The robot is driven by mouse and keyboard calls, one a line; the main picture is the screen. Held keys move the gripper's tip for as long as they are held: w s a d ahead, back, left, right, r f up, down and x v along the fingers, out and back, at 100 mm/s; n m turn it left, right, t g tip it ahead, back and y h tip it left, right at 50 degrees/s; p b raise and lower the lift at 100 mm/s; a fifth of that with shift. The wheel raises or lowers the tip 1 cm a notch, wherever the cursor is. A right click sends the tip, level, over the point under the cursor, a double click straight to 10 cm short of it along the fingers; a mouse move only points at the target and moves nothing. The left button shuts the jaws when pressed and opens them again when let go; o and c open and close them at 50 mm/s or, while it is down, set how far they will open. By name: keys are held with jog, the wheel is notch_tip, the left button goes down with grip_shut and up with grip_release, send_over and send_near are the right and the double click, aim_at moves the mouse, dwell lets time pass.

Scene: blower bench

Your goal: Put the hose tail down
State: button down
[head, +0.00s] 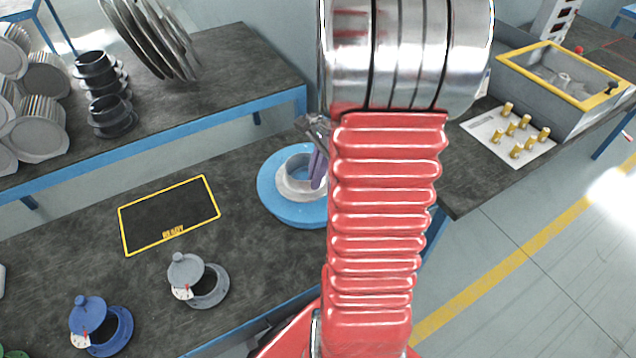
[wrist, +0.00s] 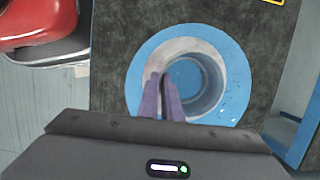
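The grey hollow hose tail (head: 289,184) stands upright, wide flange down, on a round blue disc (head: 267,200) near the middle of the head view. In the wrist view the hose tail (wrist: 207,55) is seen from above, with blue showing through its bore, and the blue disc (wrist: 239,82) surrounds it. The flange's contact with the disc is partly hidden by my arm.
A yellow-outlined pad marked READY (head: 168,214) is empty on the bench. Grey (head: 207,287) and blue (head: 113,328) capped fittings stand in front of it. Black rings (head: 104,95) and metal discs (head: 150,38) sit on the back bench. Brass fittings (head: 515,135) and a yellow-rimmed box (head: 560,85) are at right.

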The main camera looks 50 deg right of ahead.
jog(key=shift+f, duration=1.75)
jog(key=c, duration=1.9)
grip_release()
jog(key=shift+c, duration=0.2)
jog(key=shift+r, duration=0.1)
jog(key=v, duration=1.1)
jog(key=shift+r, duration=0.45)
jog(key=shift+d, duration=0.1)
